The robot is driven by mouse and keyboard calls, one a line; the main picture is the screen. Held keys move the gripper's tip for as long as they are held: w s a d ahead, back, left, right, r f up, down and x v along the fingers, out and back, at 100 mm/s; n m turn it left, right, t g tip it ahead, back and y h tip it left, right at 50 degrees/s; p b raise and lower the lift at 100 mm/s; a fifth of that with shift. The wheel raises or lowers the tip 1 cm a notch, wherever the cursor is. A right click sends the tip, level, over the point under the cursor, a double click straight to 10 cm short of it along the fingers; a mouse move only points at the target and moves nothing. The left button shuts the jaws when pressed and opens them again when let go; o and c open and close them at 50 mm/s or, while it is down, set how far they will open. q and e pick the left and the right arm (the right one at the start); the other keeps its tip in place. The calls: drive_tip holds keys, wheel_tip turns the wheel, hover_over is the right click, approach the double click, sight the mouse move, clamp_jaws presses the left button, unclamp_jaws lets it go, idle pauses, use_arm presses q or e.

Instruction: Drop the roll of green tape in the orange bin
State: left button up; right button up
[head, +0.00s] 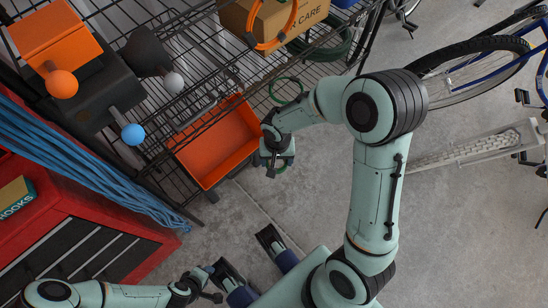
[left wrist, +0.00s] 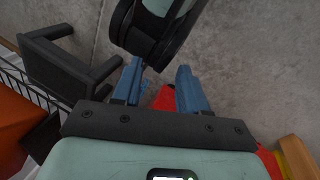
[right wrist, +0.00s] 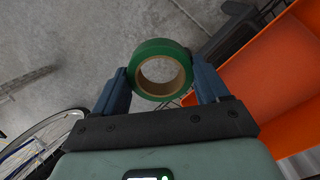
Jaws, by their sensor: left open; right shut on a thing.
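The roll of green tape (right wrist: 160,48) is held between the two blue fingers of my right gripper (right wrist: 163,75) in the right wrist view. Its round cardboard-lined hole faces that camera. In the head view my right gripper (head: 275,160) is just right of the orange bin (head: 217,143), outside its rim, and mostly hides the tape. The bin looks empty and also fills the right side of the right wrist view (right wrist: 275,75). My left gripper (left wrist: 160,78) is open and empty, its fingers apart. In the head view it is low at the left (head: 212,280).
The bin sits at a black wire rack (head: 195,50). A cardboard box (head: 275,18) and an orange cable loop are above. A red tool cabinet (head: 100,215) with blue rope stands at left. Bicycles (head: 470,65) are at upper right.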

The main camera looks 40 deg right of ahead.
drive_tip(key=shift+w+f, duration=0.1)
drive_tip(key=shift+w, duration=0.6)
use_arm(q)
drive_tip(key=w+a+f+t+y+b, duration=0.1)
drive_tip(key=w+a+f+b, duration=0.1)
drive_tip(key=w, duration=0.3)
drive_tip(key=shift+a+f+t+b, duration=0.3)
drive_tip(key=shift+f+b, duration=0.3)
drive_tip(key=shift+f, duration=0.15)
use_arm(e)
drive_tip(key=shift+w+a+f, duration=0.2)
drive_tip(key=shift+w+f, duration=0.3)
drive_tip(key=shift+w, duration=1.5)
drive_tip(key=shift+w+a+f, duration=0.15)
drive_tip(key=shift+w+f, duration=0.4)
drive_tip(key=shift+w, duration=1.45)
drive_tip(key=shift+w+a+f, duration=0.2)
drive_tip(key=shift+w+f, duration=0.3)
drive_tip(key=shift+w, duration=1.5)
